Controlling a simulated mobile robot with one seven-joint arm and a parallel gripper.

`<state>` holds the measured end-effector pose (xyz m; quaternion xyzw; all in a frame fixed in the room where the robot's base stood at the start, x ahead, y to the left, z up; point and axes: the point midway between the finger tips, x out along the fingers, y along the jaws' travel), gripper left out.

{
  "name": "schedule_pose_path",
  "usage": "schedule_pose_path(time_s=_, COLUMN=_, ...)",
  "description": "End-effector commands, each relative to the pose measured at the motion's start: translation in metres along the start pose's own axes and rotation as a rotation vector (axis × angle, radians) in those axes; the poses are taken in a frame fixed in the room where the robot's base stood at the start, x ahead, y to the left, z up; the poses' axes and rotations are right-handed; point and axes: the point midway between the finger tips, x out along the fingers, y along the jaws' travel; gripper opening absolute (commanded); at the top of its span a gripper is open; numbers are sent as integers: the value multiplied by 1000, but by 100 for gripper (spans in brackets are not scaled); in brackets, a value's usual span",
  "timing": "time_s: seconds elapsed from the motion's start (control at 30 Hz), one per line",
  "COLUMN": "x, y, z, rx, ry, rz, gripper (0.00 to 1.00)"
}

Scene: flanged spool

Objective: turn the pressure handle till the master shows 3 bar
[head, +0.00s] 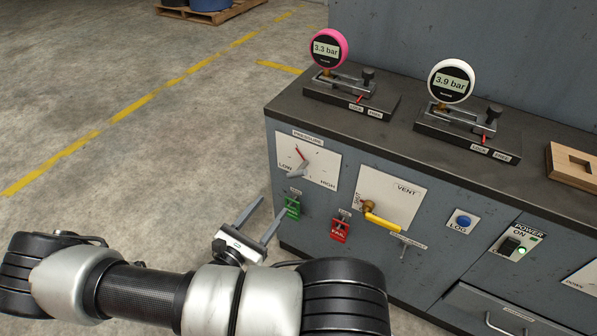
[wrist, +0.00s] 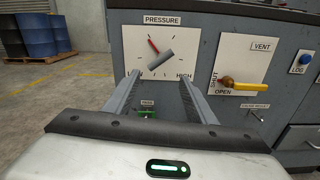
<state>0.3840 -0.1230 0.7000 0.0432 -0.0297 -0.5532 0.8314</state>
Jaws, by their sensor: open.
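The pressure handle (head: 297,172) is a grey bar with a red pointer on a white dial plate marked LOW and HIGH. In the wrist view the handle (wrist: 160,60) lies tilted, its red pointer toward the upper left. My gripper (head: 275,205) is open and empty, below and in front of the dial, apart from the handle. In the wrist view its fingertips (wrist: 159,78) point at the dial's lower part. A pink gauge (head: 327,49) reads 3.3 bar. A white gauge (head: 451,82) reads 3.9 bar. I cannot tell from labels which is the master.
A yellow vent lever (head: 382,222) sticks out right of the dial. A green tag (head: 292,208) and a red FAIL tag (head: 340,230) hang below. A blue LOG button (head: 463,222) and a lit power switch (head: 510,246) are further right.

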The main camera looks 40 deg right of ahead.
Motion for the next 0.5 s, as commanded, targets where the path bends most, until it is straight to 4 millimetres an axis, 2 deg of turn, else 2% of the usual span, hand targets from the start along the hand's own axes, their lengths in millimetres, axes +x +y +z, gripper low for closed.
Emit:
schedule_pose_path(time_s=0.17, x=28, y=-2, z=0, rx=-2, ry=-3, rz=-5, gripper=51)
schedule_pose_path(time_s=0.5, x=102, y=-2, z=-1, rx=1, ry=-2, rz=-7, gripper=51)
